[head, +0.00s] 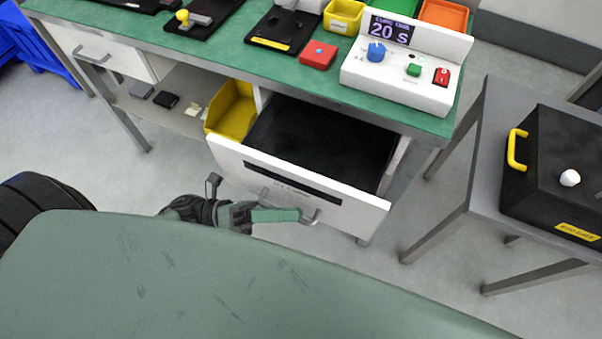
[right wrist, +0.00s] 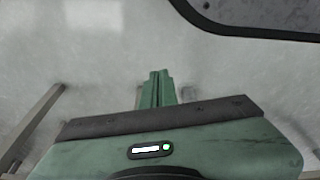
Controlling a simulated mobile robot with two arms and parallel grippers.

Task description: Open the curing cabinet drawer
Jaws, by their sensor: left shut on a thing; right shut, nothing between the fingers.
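The curing cabinet drawer (head: 350,207) is under the green bench and stands well open, pulled out toward me. Its dark inside (head: 322,140) shows, and it looks empty.
The control box (head: 400,65) with a "20 S" display stands on the bench (head: 270,68) above the drawer. A yellow bin (head: 232,110) sits on the shelf left of the drawer. A side table (head: 482,180) with a black box (head: 560,165) stands at the right.

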